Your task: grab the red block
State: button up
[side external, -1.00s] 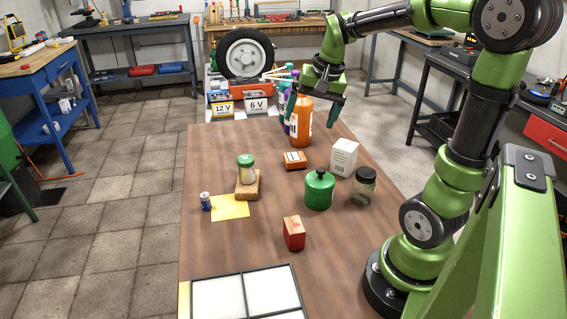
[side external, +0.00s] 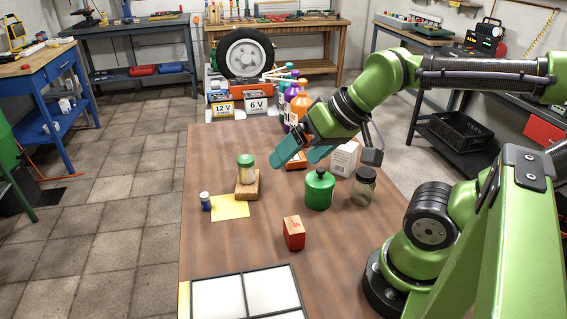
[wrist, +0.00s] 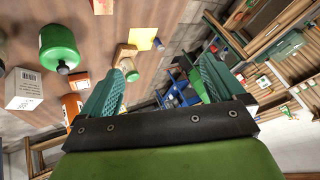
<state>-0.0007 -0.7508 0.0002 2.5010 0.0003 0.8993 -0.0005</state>
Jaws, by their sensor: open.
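The red block (side external: 293,234) stands on the brown workbench, in front of the green canister, in the side view. In the wrist view the red block (wrist: 103,6) is at the top edge, partly cut off. My gripper (side external: 293,156) is open and empty, with its teal fingers above the far middle of the bench. It is behind the red block and higher, well apart from it. In the wrist view my gripper (wrist: 160,72) has its fingers spread wide with nothing between them, and the block is up and left of them.
The green canister (side external: 319,190), glass jar (side external: 363,188), white box (side external: 344,158) and an orange box (side external: 296,165) stand nearby. A framed white tray (side external: 245,294) lies in front. Bench around the red block is clear.

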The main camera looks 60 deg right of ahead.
jog(key=shift+c, duration=0.3)
jog(key=c, duration=0.4)
jog(key=m+g+h, duration=0.2)
jog(key=m+g, duration=0.3)
jog(key=g, duration=0.2)
send_over(294, 224)
notch_tip(294, 224, down, 8)
jog(key=f, duration=1.1)
jog(key=shift+w+a, duration=0.2)
jog(key=shift+a, duration=0.05)
jog(key=f, duration=0.4)
jog(key=shift+s+d, duration=0.25)
jog(key=shift+s, duration=0.05)
jog(key=shift+w+f, duration=0.1)
jog(key=shift+f, duration=0.5)
